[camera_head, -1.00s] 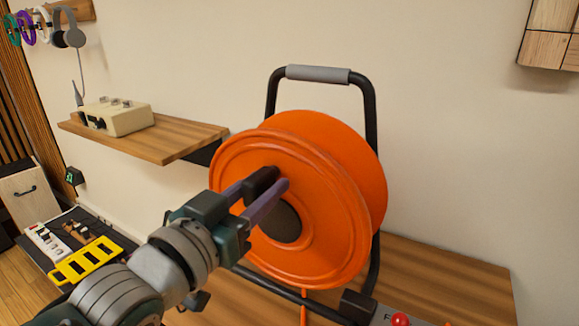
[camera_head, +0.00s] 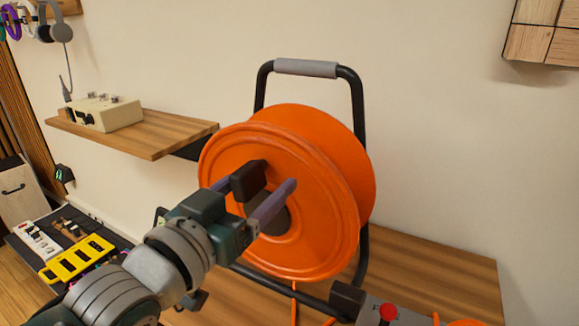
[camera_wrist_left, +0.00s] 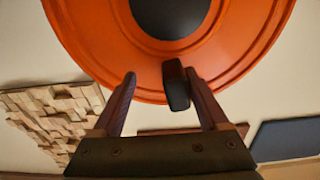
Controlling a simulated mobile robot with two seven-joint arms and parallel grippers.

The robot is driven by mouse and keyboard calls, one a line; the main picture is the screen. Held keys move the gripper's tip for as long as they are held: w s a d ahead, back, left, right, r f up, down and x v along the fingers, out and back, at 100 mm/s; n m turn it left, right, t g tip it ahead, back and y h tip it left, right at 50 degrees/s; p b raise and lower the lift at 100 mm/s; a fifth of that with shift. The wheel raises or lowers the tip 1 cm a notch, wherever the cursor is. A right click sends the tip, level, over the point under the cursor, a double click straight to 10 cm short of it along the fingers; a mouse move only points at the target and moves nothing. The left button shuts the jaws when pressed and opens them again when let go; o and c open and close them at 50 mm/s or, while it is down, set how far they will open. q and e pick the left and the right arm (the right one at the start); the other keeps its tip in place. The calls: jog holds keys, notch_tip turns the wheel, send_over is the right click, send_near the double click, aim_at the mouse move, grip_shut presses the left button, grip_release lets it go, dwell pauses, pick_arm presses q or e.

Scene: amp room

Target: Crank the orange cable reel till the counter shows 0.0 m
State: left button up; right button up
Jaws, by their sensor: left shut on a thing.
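The orange cable reel (camera_head: 325,240) stands upright in a black tube frame with a grey grip on top. Its dark hub (camera_head: 278,221) is partly hidden behind my fingers. The black crank knob (camera_head: 250,181) sticks out from the reel's face, up and left of the hub. My left gripper (camera_head: 263,191) is shut on this knob. In the left wrist view, the knob (camera_wrist_left: 176,85) lies between the fingers, close against the right one. A grey box with a red button (camera_head: 388,311) is cut off at the bottom edge. No counter reading is visible. My right gripper is out of view.
The reel stands on a wooden surface (camera_head: 430,270), bare at right. A wooden shelf (camera_head: 160,135) with a cream device (camera_head: 107,113) is on the wall at left. A yellow case (camera_head: 78,259) lies low at left. Wooden wall panels (camera_head: 540,40) hang upper right.

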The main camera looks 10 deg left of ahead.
pick_arm(q)
jog(key=shift+s+r+p, duration=0.1)
jog(key=shift+s+p, duration=0.15)
jog(key=shift+p, duration=0.1)
jog(key=p+v, duration=0.4)
jog(key=v, duration=0.4)
jog(key=shift+s, duration=0.25)
jog(key=shift+a, duration=0.15)
